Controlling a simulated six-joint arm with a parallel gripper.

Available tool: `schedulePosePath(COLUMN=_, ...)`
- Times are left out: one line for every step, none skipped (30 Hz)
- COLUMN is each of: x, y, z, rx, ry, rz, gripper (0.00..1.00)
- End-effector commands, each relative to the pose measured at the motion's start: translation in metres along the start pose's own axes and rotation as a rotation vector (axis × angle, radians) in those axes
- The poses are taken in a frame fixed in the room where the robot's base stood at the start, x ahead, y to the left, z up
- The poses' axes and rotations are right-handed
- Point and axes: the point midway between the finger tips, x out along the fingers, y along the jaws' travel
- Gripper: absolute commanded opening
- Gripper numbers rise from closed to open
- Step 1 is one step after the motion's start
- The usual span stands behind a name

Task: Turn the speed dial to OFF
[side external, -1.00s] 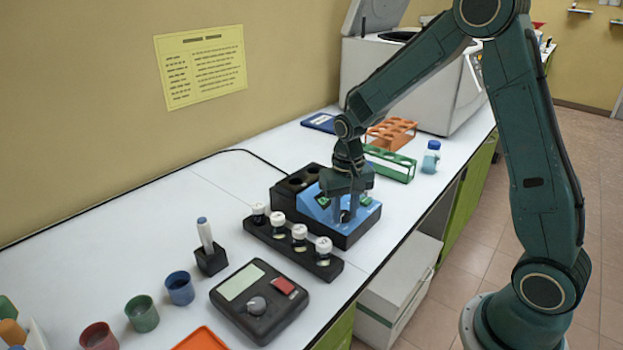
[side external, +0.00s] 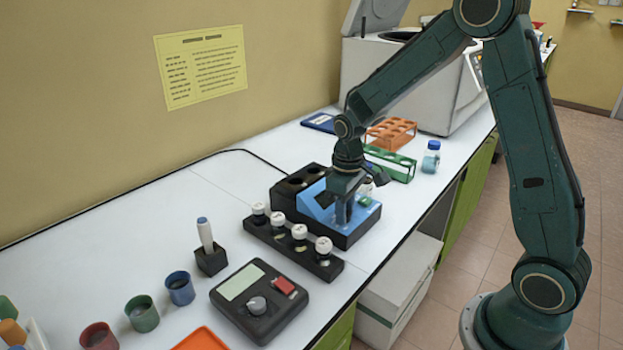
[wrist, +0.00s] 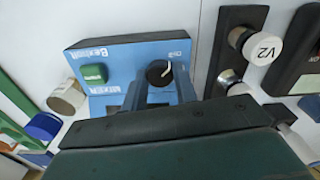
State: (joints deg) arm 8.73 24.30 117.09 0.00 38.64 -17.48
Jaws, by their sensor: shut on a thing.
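The speed dial (wrist: 159,73) is a black round knob with a white pointer line on the blue sloped panel (wrist: 120,58) of a black-based device. In the wrist view the pointer leans up and right, toward a small printed mark I cannot read. My gripper (wrist: 159,92) has its fingers on either side of the dial and is shut on it. In the side view my gripper (side external: 343,218) points down at the panel and hides the dial. A green button (wrist: 93,73) sits left of the dial in the wrist view.
A black rack of white-capped vials (side external: 299,233) stands close in front of the device. A black box with a grey knob (side external: 259,301) lies nearer. Green (side external: 389,164) and orange (side external: 391,132) racks and a blue-capped bottle (side external: 431,158) stand behind.

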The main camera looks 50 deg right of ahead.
Motion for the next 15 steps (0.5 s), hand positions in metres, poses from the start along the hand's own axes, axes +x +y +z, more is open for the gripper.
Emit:
schedulePosePath(x=-0.0008, y=0.0001, z=-0.0004, rx=-0.009, ry=0.002, rz=0.0, gripper=0.06)
schedulePosePath(x=-0.0008, y=0.0001, z=-0.0004, rx=-0.013, ry=0.002, rz=0.0, gripper=0.06)
schedulePosePath(x=-0.0009, y=0.0001, z=-0.0004, rx=-0.017, ry=0.002, rz=0.0, gripper=0.06)
schedulePosePath(x=-0.0009, y=0.0001, z=-0.0004, rx=-0.02, ry=0.002, rz=0.0, gripper=0.06)
schedulePosePath(x=-0.0009, y=0.0, z=-0.0005, rx=-0.021, ry=0.002, rz=0.0, gripper=0.06)
schedulePosePath(x=-0.0009, y=0.0001, z=-0.0005, rx=-0.022, ry=0.002, rz=0.0, gripper=0.06)
schedulePosePath(x=-0.0009, y=0.0001, z=-0.0005, rx=-0.022, ry=0.002, rz=0.0, gripper=0.06)
schedulePosePath(x=-0.0009, y=0.0001, z=-0.0005, rx=-0.022, ry=0.002, rz=0.0, gripper=0.06)
schedulePosePath(x=-0.0009, y=0.0001, z=-0.0005, rx=-0.022, ry=0.002, rz=0.0, gripper=0.06)
schedulePosePath(x=-0.0009, y=0.0001, z=-0.0005, rx=-0.022, ry=0.002, rz=0.0, gripper=0.06)
schedulePosePath(x=-0.0009, y=0.0001, z=-0.0005, rx=-0.022, ry=0.002, rz=0.001, gripper=0.06)
schedulePosePath(x=-0.0009, y=0.0001, z=-0.0006, rx=-0.022, ry=0.002, rz=0.001, gripper=0.06)
schedulePosePath(x=-0.0009, y=0.0001, z=-0.0006, rx=-0.021, ry=0.002, rz=0.001, gripper=0.06)
schedulePosePath(x=-0.0009, y=0.0001, z=-0.0006, rx=-0.021, ry=0.002, rz=0.001, gripper=0.06)
schedulePosePath(x=-0.0009, y=0.0001, z=-0.0006, rx=-0.021, ry=0.002, rz=0.001, gripper=0.36)
